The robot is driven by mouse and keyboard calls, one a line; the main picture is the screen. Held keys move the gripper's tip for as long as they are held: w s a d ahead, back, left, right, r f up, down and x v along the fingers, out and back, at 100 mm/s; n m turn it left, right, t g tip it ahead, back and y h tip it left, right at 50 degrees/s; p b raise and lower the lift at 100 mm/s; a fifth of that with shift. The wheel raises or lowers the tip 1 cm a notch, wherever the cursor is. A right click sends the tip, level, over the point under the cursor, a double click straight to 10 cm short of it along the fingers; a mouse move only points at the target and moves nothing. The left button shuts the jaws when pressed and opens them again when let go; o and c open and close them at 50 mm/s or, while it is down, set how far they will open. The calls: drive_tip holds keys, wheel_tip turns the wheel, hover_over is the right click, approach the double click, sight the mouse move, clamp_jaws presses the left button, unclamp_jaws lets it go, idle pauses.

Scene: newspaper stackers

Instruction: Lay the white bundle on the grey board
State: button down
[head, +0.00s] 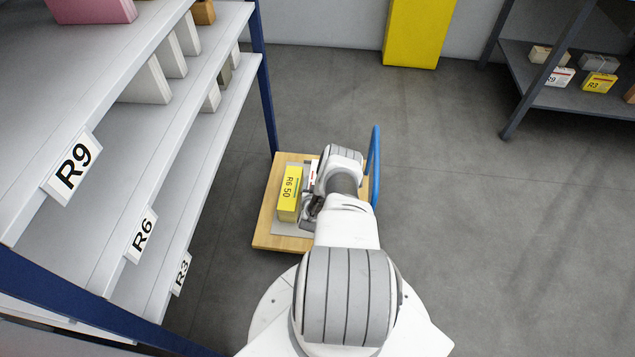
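The grey board (290,229) lies on a wooden cart deck at the centre. A yellow block marked "R6 50" (289,194) stands on the board. A white piece with a red mark (313,169) shows just right of the yellow block's far end, mostly hidden by my arm; I cannot tell if it is the white bundle or what it rests on. My gripper (309,208) is low over the cart, close to the right side of the yellow block. Its fingers are mostly hidden, so its opening and any hold do not show.
The wooden cart (264,228) has a blue handle (375,165) on its right. Left is a shelf rack (120,135) labelled R9, R6, R3, with white blocks (150,82). A dark rack (600,102) with small bundles stands far right, a yellow panel (418,32) behind. Floor between is clear.

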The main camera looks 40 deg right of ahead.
wheel_tip(320, 180, down, 4)
drive_tip(key=b, duration=0.3)
drive_tip(key=shift+w+d+r, duration=0.1)
drive_tip(key=shift+w+r, duration=0.05)
drive_tip(key=shift+f+b, duration=0.7)
drive_tip(key=shift+f, duration=0.5)
